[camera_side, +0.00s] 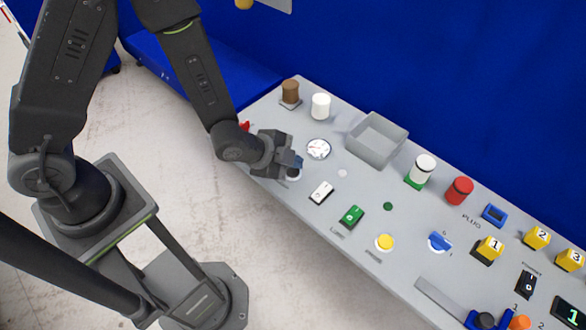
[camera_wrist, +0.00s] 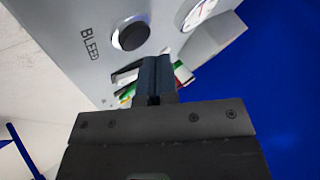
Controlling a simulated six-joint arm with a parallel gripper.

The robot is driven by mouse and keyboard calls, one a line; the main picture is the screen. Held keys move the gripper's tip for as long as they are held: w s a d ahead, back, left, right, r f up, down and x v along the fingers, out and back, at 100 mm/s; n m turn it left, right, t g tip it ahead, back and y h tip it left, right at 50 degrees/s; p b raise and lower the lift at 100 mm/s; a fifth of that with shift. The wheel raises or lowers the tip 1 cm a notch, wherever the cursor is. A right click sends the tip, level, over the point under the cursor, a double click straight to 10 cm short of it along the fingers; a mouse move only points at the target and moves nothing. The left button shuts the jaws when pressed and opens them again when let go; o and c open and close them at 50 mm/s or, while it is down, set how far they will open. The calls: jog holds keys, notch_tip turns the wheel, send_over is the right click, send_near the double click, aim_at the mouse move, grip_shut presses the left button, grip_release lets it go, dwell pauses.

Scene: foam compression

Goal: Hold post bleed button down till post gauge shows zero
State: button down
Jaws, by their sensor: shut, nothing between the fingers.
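The bleed button (camera_wrist: 131,35) is a round black knob in a pale ring, beside the word BLEED in the wrist view. In the side view it (camera_side: 293,175) is partly hidden under my gripper. The round white gauge (camera_side: 318,148) lies on the panel just right of and behind my gripper. It is partly cut off at the top of the wrist view (camera_wrist: 195,12), and its reading is too small to tell. My gripper (camera_side: 299,162) is shut and empty, with its dark blue fingertips (camera_wrist: 155,62) close together over the panel near the button. I cannot tell whether they touch anything.
The grey panel (camera_side: 410,190) carries a white rocker switch (camera_side: 321,192), a green switch (camera_side: 351,216) and a yellow button (camera_side: 385,242). An open grey tray (camera_side: 376,140) and white (camera_side: 321,106) and brown (camera_side: 290,91) cylinders stand behind. A blue wall (camera_side: 450,70) borders the panel's far side.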

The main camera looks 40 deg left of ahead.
aim_at(293, 173)
jog(key=shift+f, duration=0.1)
dwell(0.6)
jog(key=shift+f, duration=0.3)
jog(key=shift+f, duration=0.45)
dwell(1.8)
jog(key=shift+r, duration=0.85)
jog(key=shift+r, duration=0.1)
jog(key=shift+r, duration=2.45)
